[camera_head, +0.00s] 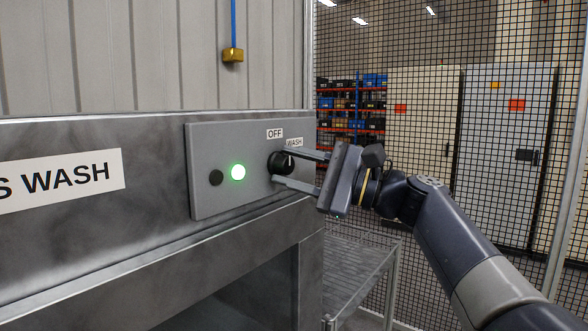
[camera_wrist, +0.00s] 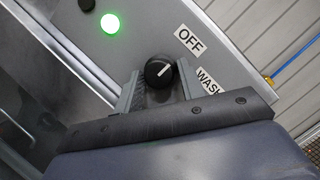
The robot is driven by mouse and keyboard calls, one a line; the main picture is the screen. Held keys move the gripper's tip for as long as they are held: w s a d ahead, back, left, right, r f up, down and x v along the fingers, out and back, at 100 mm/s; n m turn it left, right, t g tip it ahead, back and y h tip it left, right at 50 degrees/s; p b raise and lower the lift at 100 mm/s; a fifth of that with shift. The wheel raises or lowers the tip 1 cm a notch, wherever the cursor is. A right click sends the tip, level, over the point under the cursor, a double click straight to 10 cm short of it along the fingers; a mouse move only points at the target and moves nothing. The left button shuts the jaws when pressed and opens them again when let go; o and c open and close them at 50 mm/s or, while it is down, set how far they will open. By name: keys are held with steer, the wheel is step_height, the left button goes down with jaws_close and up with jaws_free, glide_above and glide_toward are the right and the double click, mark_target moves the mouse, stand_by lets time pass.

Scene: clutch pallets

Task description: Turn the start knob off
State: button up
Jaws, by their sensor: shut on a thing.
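The start knob (camera_head: 280,162) is black and round, on a grey control panel (camera_head: 222,200) with an OFF label (camera_head: 275,133) and a WASH label (camera_head: 294,142). A green lamp (camera_head: 238,172) is lit left of the knob.
A dark round button (camera_head: 216,178) sits left of the lamp. The panel is on a metal washer with a PARTS WASH-type sign (camera_head: 70,178), partly cut off. A metal rack (camera_head: 365,268) stands below my arm. A mesh fence (camera_head: 440,110) stands behind it.

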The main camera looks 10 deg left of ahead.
steer(key=shift+f+n, duration=0.1)
steer(key=shift+n, duration=0.2)
steer(key=o, duration=0.8)
steer(key=b+v, duration=0.2)
steer(key=v, duration=0.9)
steer(key=shift+r, duration=0.2)
steer(key=p+x, duration=0.2)
steer(key=x, duration=0.9)
steer(key=shift+f, duration=0.1)
